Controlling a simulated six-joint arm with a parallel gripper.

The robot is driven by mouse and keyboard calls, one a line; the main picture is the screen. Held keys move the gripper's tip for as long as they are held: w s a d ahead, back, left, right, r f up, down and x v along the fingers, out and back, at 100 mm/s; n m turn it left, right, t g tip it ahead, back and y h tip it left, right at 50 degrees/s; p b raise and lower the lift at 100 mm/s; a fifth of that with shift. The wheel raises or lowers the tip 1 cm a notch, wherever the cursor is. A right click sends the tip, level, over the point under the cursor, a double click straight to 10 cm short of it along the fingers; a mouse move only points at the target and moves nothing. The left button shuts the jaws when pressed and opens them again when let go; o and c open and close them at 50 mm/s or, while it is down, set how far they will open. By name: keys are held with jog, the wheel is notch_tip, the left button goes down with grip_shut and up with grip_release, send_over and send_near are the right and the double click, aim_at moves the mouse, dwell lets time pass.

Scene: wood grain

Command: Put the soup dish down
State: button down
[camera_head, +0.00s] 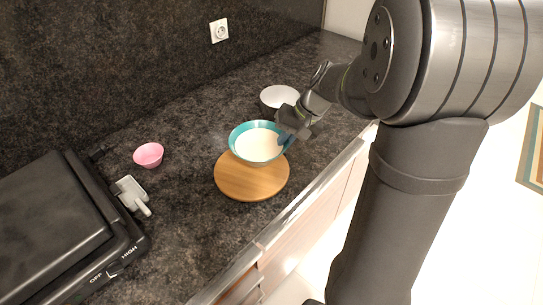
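The soup dish (257,146) is a teal bowl with a pale inside. It is over or on a round wooden board (250,186) on the dark counter; I cannot tell whether it touches the board. My gripper (287,130) reaches in from the right and is at the right rim of the bowl. Its fingertips are small and partly hidden at the rim, but they appear closed on it.
A pink bowl (149,154) stands to the left. A dark bowl with a white inside (279,97) stands behind my gripper. A black grill (62,228) with a grey handle (131,195) fills the lower left. The counter's front edge (299,207) runs close to the board.

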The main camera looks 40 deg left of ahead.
aim_at(269, 151)
jog(key=shift+s+a+f, duration=0.25)
jog(key=shift+a+f, duration=0.15)
jog(key=shift+a, duration=0.2)
jog(key=shift+s+a+f, duration=0.25)
jog(key=shift+a+f, duration=0.1)
jog(key=shift+a, duration=0.25)
jog(key=shift+f, duration=2)
jog(key=shift+f, duration=0.15)
jog(key=c, duration=1.6)
grip_release()
jog(key=shift+c, duration=0.2)
jog(key=v, duration=1.2)
jog(key=shift+s+a, duration=0.1)
